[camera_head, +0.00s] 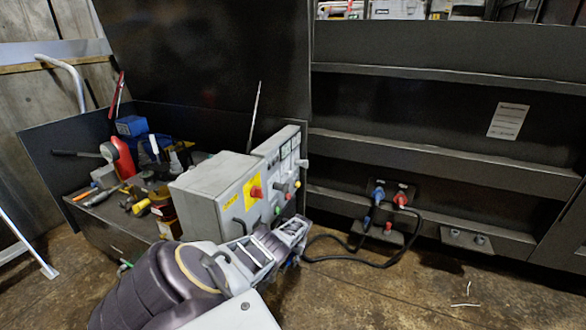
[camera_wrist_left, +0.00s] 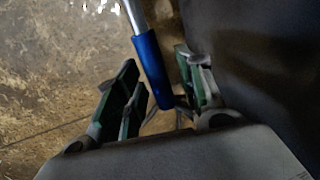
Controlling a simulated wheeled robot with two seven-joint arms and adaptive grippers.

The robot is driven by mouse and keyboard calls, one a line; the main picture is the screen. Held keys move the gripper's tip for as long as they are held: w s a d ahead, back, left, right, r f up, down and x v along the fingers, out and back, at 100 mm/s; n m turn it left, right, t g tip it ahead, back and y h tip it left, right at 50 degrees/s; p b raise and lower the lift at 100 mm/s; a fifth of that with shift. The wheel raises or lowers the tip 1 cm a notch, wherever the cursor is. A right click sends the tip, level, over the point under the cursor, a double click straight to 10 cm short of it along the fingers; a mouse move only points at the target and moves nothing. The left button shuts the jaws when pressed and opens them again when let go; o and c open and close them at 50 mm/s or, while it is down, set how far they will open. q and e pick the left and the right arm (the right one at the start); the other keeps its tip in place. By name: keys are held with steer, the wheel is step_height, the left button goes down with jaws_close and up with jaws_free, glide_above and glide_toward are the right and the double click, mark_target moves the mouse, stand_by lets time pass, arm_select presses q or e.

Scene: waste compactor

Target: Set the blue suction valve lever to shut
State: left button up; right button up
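The blue lever handle (camera_wrist_left: 152,70) is a blue sleeve on a silver rod. In the left wrist view it reaches down from the top, slightly tilted, between the two fingers of my left gripper (camera_wrist_left: 160,88). The fingers are apart, with gaps visible on both sides of the sleeve, so the gripper is open around it and not clamped. In the head view my left gripper (camera_head: 292,232) is low in front of the grey control box, and I cannot make out the lever there. The valve body is not clearly visible. My right gripper is out of view.
The grey control box (camera_head: 212,190) has a red button on a yellow plate. Blue (camera_head: 378,194) and red (camera_head: 401,198) hose fittings sit on the dark compactor wall, with black hoses below. A cluttered bench (camera_head: 100,222) stands left. The floor at right is mostly clear.

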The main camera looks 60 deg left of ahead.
arm_select(q)
steer(key=shift+r, duration=0.25)
step_height(320, 180, up, 7)
steer(key=d, duration=0.1)
steer(key=shift+w, duration=0.4)
stand_by(0.8)
steer(key=shift+f, duration=0.1)
steer(key=shift+d, duration=0.1)
stand_by(0.3)
